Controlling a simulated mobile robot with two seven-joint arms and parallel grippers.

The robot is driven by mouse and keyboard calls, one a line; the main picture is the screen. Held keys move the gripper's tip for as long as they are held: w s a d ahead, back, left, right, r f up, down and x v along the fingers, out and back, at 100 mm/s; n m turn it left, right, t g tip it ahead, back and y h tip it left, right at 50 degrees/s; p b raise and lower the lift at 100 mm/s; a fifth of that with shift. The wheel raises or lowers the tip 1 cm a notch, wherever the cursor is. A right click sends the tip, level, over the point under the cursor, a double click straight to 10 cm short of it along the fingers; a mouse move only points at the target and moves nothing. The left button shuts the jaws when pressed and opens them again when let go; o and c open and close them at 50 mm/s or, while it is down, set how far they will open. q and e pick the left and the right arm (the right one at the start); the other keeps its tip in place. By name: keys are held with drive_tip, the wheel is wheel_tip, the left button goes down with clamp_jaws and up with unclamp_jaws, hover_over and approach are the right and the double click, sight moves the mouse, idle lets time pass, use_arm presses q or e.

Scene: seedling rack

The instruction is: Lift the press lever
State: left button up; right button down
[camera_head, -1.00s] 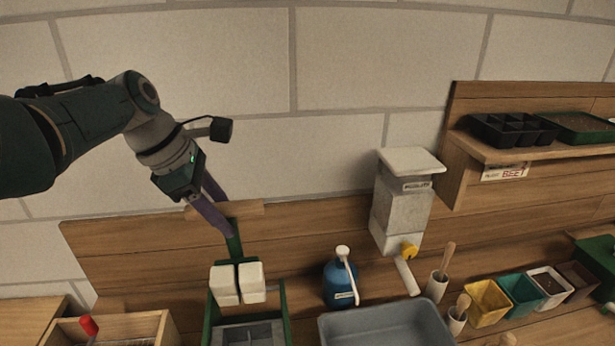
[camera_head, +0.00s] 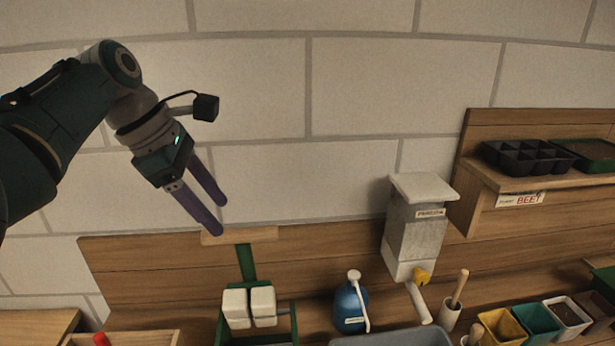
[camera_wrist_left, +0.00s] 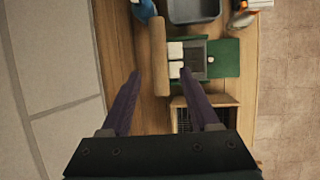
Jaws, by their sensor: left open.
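The press lever is a green bar (camera_head: 246,263) topped by a wooden crossbar handle (camera_head: 252,235). It stands up behind two white blocks (camera_head: 262,306) on the green press frame (camera_head: 293,325). The handle also shows in the left wrist view (camera_wrist_left: 159,50), running lengthwise ahead of my fingers. My left gripper (camera_head: 217,218) is open and empty, just above the left end of the handle in the head view. In the wrist view its fingertips (camera_wrist_left: 159,73) lie on either side of the handle's line; I cannot tell the depth gap. My right gripper is not in view.
A blue pump bottle (camera_head: 349,306) and a grey tray (camera_head: 395,338) stand right of the press. A dispenser (camera_head: 413,235) hangs on the wooden back panel. A wooden crate (camera_head: 140,338) is at the lower left. The wall above is clear.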

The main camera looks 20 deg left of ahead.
use_arm(q)
drive_tip(key=shift+v, duration=1.1)
drive_tip(key=s+d+f+m+g+y+p, duration=0.1)
drive_tip(key=s+d+m+y+p, duration=0.2)
drive_tip(key=s+m+p, duration=0.6)
drive_tip(key=s+d+r+m, duration=0.2)
drive_tip(key=s+d+m, duration=0.3)
drive_tip(key=s+m, duration=0.2)
drive_tip(key=s+d+r+m+p, duration=0.1)
drive_tip(key=s+d+r+m, duration=0.2)
drive_tip(key=s+d+m, duration=0.2)
drive_tip(key=s+m, duration=0.3)
drive_tip(key=m, duration=0.1)
drive_tip(key=shift+s+d+r+m+t, duration=0.2)
drive_tip(key=shift+s+r+m+t, duration=0.1)
drive_tip(key=shift+r+m, duration=0.1)
